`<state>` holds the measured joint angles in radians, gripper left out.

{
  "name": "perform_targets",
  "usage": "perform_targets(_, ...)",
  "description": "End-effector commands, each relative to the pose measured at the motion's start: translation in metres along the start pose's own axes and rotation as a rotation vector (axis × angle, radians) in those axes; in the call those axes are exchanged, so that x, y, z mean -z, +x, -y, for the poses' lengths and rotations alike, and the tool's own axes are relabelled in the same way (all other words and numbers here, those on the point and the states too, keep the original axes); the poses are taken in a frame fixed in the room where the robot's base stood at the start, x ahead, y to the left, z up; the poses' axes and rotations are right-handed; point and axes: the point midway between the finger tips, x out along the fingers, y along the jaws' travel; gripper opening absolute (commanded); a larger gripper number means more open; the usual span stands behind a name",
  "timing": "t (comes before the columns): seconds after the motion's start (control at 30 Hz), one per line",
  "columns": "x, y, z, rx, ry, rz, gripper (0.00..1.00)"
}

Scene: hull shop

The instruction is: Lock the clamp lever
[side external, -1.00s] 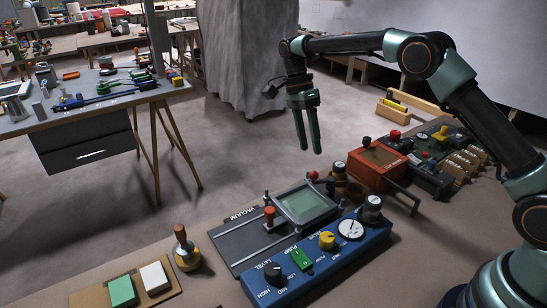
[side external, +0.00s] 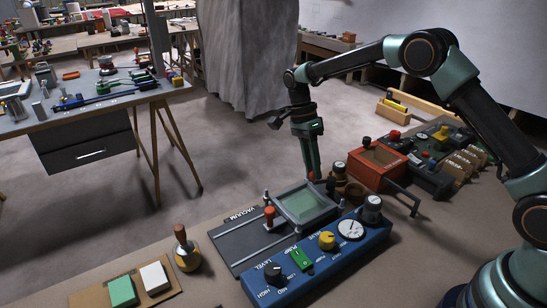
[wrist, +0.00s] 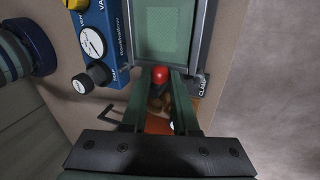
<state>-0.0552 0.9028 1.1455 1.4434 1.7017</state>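The clamp lever shows as a round red knob (wrist: 160,74) at the near edge of the framed vacuum plate (wrist: 165,30) in the wrist view, beside a CLAMP label (wrist: 203,86). In the side view, the knob (side external: 311,176) is at the plate's far corner, partly hidden by my fingers. My gripper (wrist: 158,82) is open, with one finger on each side of the knob and small gaps showing. In the side view, my gripper (side external: 313,171) points down at the knob. The lever's shaft is mostly hidden.
The blue control panel (side external: 328,262) with knobs and a gauge runs along the plate's near side. Dark and brown cylinders (side external: 355,191) and an orange box (side external: 376,165) stand close right of my gripper. A wooden-handled tool (side external: 186,250) stands left.

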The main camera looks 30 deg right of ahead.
Motion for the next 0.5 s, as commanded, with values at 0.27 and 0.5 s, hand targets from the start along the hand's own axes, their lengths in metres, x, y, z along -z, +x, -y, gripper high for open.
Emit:
perform_targets(0.27, -0.002, 0.0, -0.004, -0.003, -0.063, -0.002, 0.0)
perform_targets(0.5, -0.006, 0.004, -0.016, -0.002, -0.289, -0.006, 0.0)
